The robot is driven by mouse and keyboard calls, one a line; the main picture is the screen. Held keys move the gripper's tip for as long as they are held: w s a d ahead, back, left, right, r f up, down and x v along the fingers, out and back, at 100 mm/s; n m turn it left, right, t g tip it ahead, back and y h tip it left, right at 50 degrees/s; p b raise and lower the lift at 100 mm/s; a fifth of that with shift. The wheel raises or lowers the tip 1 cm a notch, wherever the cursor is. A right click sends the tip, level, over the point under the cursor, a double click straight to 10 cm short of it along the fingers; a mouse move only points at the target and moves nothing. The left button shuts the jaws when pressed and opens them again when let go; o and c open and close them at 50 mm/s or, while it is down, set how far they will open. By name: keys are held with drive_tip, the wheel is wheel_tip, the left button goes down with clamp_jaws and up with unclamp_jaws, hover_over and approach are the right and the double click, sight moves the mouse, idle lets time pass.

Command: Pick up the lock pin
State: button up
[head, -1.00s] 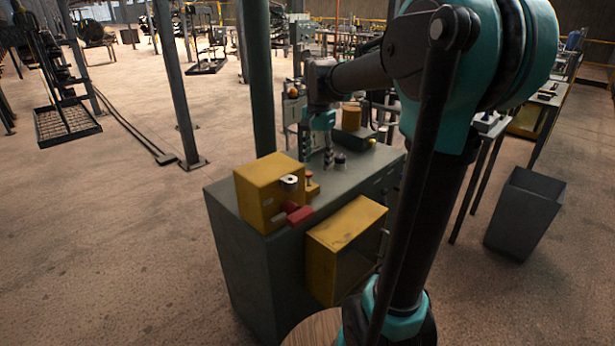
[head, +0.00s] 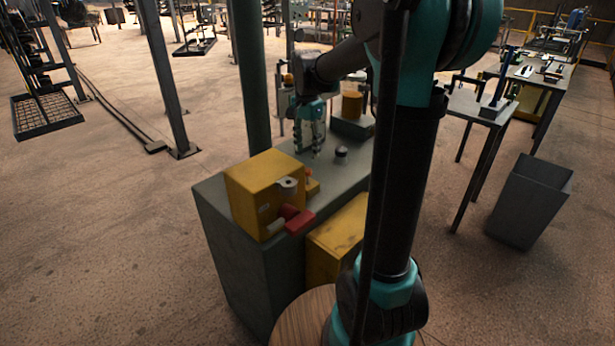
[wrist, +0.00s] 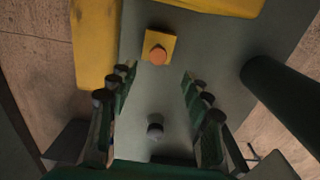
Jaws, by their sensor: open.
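A small orange-topped pin (head: 308,174) stands in a small yellow block on top of the grey cabinet (head: 350,182). It looks like the lock pin, though no label confirms it. In the wrist view, the orange top (wrist: 158,56) and its yellow block (wrist: 168,41) lie just beyond the fingertips, near the middle of the gap. My gripper (head: 310,152) is above the cabinet top, behind the pin in the head view. Its fingers (wrist: 158,75) are spread wide with nothing between the tips. The pin's shaft is hidden below its top.
A dark round knob (head: 341,152) stands on the cabinet, also visible between the fingers' bases (wrist: 155,130). A yellow box (head: 262,182) with a red cylinder (head: 297,221) is close beside the pin. A green post (head: 250,80) rises behind. A yellow can (head: 352,104) stands farther back.

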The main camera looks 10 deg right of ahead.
sight(308, 170)
wheel_tip(308, 170, down, 10)
drive_tip(key=shift+s+d+f, duration=0.1)
clamp_jaws()
idle(0.7)
